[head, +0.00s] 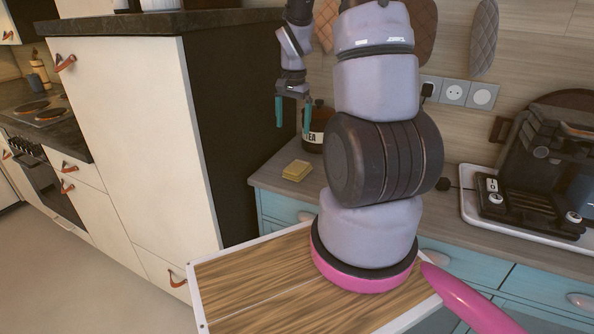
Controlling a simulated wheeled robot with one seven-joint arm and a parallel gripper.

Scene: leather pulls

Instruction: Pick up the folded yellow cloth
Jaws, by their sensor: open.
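The folded yellow cloth (296,171) is a small flat yellow block. It lies on the counter near its left end, in front of the dark tea tin. My gripper (292,127) is above and slightly behind the cloth in the picture, with its two teal fingers pointing down. The fingers are apart with nothing between them, and they do not touch the cloth. The exact height of the fingers over the counter is hard to tell.
The tea tin (318,128) stands close to the right finger. A tall cabinet (140,130) with a dark side borders the counter's left end. A coffee machine (545,150) on a white tray (468,206) stands at the right. Wall sockets (455,93) are behind.

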